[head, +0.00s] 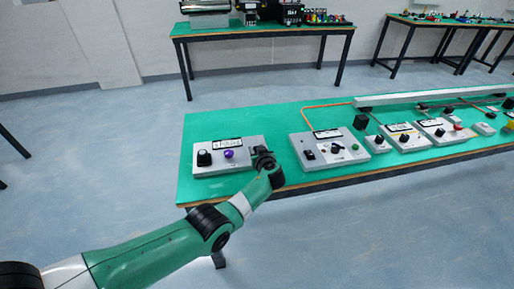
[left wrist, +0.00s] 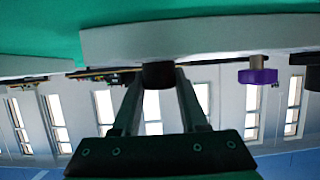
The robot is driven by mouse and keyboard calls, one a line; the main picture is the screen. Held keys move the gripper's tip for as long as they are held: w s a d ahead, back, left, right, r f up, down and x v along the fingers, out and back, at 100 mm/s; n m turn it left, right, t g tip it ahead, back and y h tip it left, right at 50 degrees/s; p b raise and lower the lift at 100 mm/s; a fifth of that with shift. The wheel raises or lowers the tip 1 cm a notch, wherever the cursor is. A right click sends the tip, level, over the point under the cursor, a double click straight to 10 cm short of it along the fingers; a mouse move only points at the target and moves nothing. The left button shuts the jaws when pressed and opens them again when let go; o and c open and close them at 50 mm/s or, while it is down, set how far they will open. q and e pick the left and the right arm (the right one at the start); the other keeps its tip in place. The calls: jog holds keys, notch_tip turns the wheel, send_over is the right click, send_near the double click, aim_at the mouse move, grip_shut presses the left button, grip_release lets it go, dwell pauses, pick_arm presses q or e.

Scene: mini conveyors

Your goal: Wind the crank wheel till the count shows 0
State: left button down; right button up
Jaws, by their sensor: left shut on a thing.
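A light grey box (head: 240,168) lies on the green table's left end. On it are a black knob (head: 204,158), a purple knob (head: 228,154) and a small white display (head: 228,143) too small to read. My left gripper (head: 263,156) is over the box's right end. In the left wrist view, my left gripper (left wrist: 158,88) is shut on a dark round knob (left wrist: 158,74) standing out from the box (left wrist: 210,38). The purple knob (left wrist: 257,76) is beside it, apart from the fingers. I cannot tell for sure which part is the crank wheel. My right gripper is out of view.
A larger grey box (head: 315,158) with knobs stands to the right on the same green table (head: 215,121). Several small control boxes (head: 405,142) and a pale rail (head: 430,96) lie farther right. Bare table separates the two larger boxes.

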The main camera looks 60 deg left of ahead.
pick_arm(q)
jog(key=shift+f, duration=0.15)
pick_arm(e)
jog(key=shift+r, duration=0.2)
pick_arm(q)
jog(key=shift+c, duration=2.2)
grip_release()
